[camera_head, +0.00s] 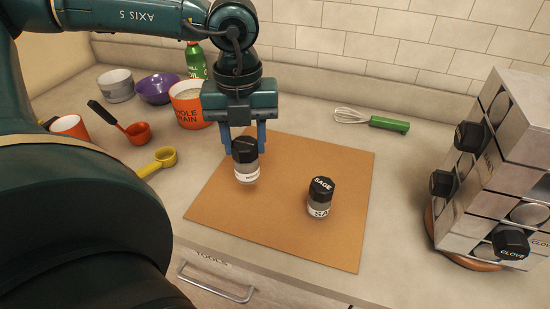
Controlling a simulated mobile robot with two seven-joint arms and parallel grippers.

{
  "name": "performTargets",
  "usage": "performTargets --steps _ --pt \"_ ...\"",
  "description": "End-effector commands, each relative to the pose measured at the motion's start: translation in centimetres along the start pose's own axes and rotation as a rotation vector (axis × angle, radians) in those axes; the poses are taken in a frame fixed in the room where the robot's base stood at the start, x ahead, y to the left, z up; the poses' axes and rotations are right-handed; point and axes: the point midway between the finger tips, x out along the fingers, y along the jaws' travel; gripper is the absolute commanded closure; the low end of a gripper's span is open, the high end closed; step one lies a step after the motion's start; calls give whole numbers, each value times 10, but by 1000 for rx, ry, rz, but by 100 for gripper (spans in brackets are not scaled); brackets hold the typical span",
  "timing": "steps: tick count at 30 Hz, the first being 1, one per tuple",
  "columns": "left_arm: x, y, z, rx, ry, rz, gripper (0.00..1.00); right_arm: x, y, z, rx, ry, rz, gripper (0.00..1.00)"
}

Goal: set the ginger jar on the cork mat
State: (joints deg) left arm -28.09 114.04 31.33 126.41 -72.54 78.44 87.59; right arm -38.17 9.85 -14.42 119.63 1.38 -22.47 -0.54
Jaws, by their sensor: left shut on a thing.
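My left gripper (247,140) points down over the cork mat (268,235) and is shut on a small jar (246,174) with a black lid. I take it for the ginger jar, but its lettering is too small to read. The jar is upright over the left back part of the mat. I cannot tell whether its base touches the mat. A sage jar (320,199) with a black lid stands upright on the mat, to the right and nearer, apart from the held jar. My right gripper is not in view.
A spice rack (480,190) with several jars stands at the right. A whisk (372,121) lies behind the mat. An orange canister (186,104), purple bowl (158,89), green bottle (195,62) and measuring scoops (157,161) are at the left. The mat's front left is clear.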

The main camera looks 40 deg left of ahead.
Motion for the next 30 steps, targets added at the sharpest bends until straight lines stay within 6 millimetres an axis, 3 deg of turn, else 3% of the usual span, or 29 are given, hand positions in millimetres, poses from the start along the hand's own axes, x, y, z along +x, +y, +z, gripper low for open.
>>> performTargets --steps 4,17,30 --pt "28 1 -2 0 8 4 96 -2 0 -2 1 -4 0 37" --pt "77 1 -2 -2 6 3 96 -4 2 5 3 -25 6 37" --pt "88 0 -1 -2 2 0 96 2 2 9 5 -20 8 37"
